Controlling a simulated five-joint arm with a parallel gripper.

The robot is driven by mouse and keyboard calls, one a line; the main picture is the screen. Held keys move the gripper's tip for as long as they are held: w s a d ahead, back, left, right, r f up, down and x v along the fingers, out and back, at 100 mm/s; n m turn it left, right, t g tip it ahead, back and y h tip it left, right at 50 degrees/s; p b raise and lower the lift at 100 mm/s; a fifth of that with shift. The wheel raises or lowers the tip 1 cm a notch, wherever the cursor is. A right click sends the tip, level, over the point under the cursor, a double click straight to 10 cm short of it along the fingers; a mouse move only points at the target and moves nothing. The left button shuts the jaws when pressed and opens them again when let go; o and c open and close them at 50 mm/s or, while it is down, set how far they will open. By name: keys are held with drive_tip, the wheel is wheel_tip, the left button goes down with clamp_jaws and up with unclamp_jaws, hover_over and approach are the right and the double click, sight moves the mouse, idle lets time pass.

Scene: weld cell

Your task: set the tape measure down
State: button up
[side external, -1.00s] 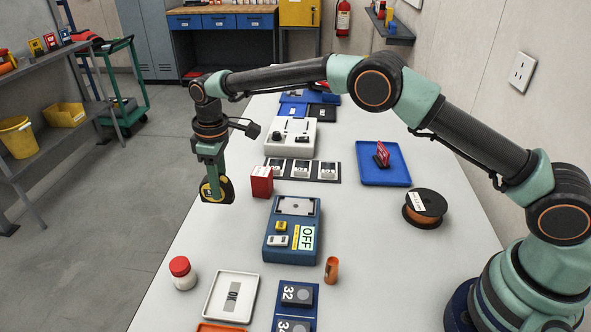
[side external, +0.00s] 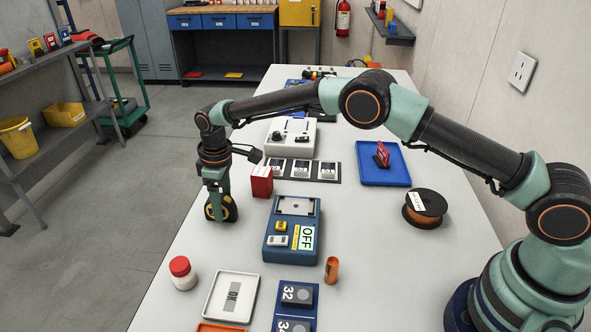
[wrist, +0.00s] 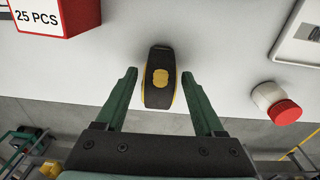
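The black and yellow tape measure (side external: 221,209) stands on the white table near its left edge. It also shows in the wrist view (wrist: 160,92), upright between my fingers. My gripper (side external: 217,192) is right above and around it in the side view. In the wrist view my gripper (wrist: 159,74) is open, with one green finger on each side of the tape measure and a visible gap at both sides. The underside of the tape measure is hidden.
A red box (side external: 262,182) stands just right of my gripper; the wrist view shows it as well (wrist: 45,15). A blue unit marked OFF (side external: 292,230) is farther right. A white jar with a red lid (side external: 182,273) stands nearer. The table's left edge is close.

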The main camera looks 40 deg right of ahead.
sight(225, 198)
drive_tip(key=shift+r, duration=0.1)
drive_tip(key=s+d+r+m+t, duration=0.15)
drive_tip(key=d+r, duration=0.25)
drive_tip(key=r, duration=0.7)
drive_tip(key=s+d+r+m, duration=0.1)
drive_tip(key=s+d+r, duration=0.15)
drive_tip(key=r, duration=0.75)
drive_tip(key=s+d+r+m+t, duration=0.2)
drive_tip(key=s+d+r+m, duration=0.3)
drive_tip(key=s+d, duration=0.8)
drive_tip(key=s+d+f, duration=0.1)
drive_tip(key=s, duration=0.3)
drive_tip(key=s+d+f+m+t, duration=0.1)
drive_tip(key=s+f, duration=0.1)
drive_tip(key=s, duration=0.3)
drive_tip(key=shift+d+f, duration=0.25)
